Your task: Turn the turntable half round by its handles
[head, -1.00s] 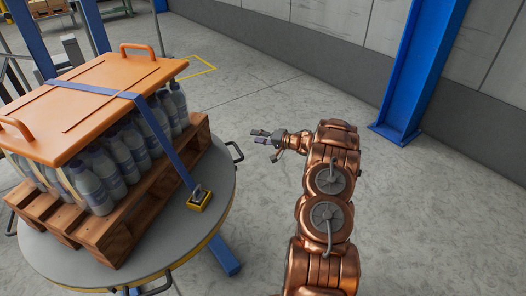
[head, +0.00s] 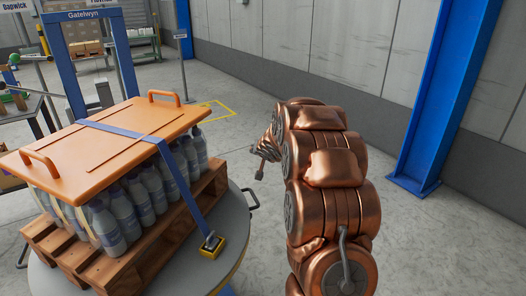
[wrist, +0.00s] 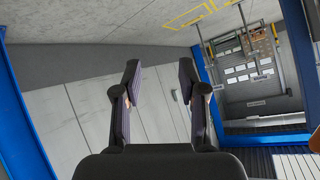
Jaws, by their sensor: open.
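The round grey turntable (head: 236,222) stands at the lower left of the head view. A dark handle (head: 254,199) sticks out from its right rim, and another handle (head: 22,254) shows at its left edge. The turntable carries a wooden pallet (head: 103,262) of bottles under an orange lid (head: 112,140). My gripper (head: 260,164) is beyond the turntable's right side, apart from the right handle, and partly hidden by my arm. In the wrist view my gripper (wrist: 158,78) is open, with nothing between its fingers.
A blue strap (head: 165,158) runs over the lid to a yellow-and-black buckle (head: 211,246) on the turntable. A blue post (head: 440,95) stands by the grey wall at the right. Floor between turntable and wall is clear. A workbench (head: 30,115) stands at the far left.

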